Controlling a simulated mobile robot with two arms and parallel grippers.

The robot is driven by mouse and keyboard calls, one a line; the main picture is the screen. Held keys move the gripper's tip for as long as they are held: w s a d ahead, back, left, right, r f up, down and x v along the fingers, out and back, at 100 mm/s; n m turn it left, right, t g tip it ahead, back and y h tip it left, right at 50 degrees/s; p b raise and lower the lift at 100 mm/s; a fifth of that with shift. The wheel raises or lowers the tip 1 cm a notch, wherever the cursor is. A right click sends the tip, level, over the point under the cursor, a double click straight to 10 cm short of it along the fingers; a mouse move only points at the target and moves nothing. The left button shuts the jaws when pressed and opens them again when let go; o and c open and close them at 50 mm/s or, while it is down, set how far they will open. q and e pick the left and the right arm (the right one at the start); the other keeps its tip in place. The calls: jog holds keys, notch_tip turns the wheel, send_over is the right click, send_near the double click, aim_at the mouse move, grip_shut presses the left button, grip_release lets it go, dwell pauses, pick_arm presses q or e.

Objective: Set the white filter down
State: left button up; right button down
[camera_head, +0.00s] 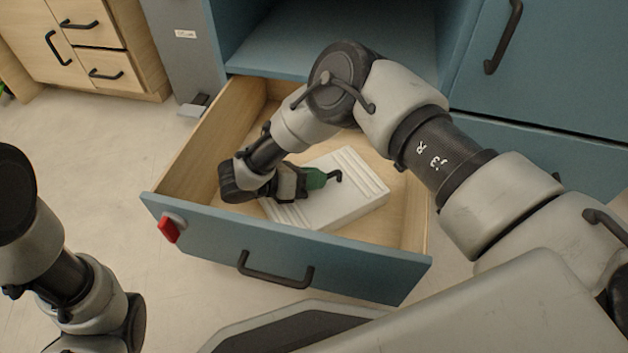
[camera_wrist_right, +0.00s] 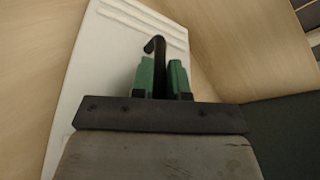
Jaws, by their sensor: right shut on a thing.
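The white filter (camera_head: 345,203) is a flat white slab with ridged bands at its ends, inside the open drawer. It also shows in the wrist view (camera_wrist_right: 98,62). My right gripper (camera_head: 316,179) has green fingertips and is over the filter's middle. In the wrist view the fingertips (camera_wrist_right: 162,80) are shut on a black hooked handle (camera_wrist_right: 157,47), which stands over the filter's face. Where the handle joins the filter is hidden. I cannot tell whether the filter's underside touches the drawer floor. My left gripper is out of view; only part of that arm shows.
The drawer (camera_head: 180,155) has wooden walls, a blue front with a black handle (camera_head: 275,272) and a red tab (camera_head: 168,229). Bare drawer floor shows beside the filter. A blue cabinet (camera_head: 545,75) stands behind; a wooden cabinet (camera_head: 100,48) stands at the back left.

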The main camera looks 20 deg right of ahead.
jog(key=c, duration=1.1)
grip_release()
jog(key=p+v, duration=0.4)
jog(key=v, duration=0.2)
jog(key=shift+a+r, duration=0.2)
jog(key=shift+a, duration=0.45)
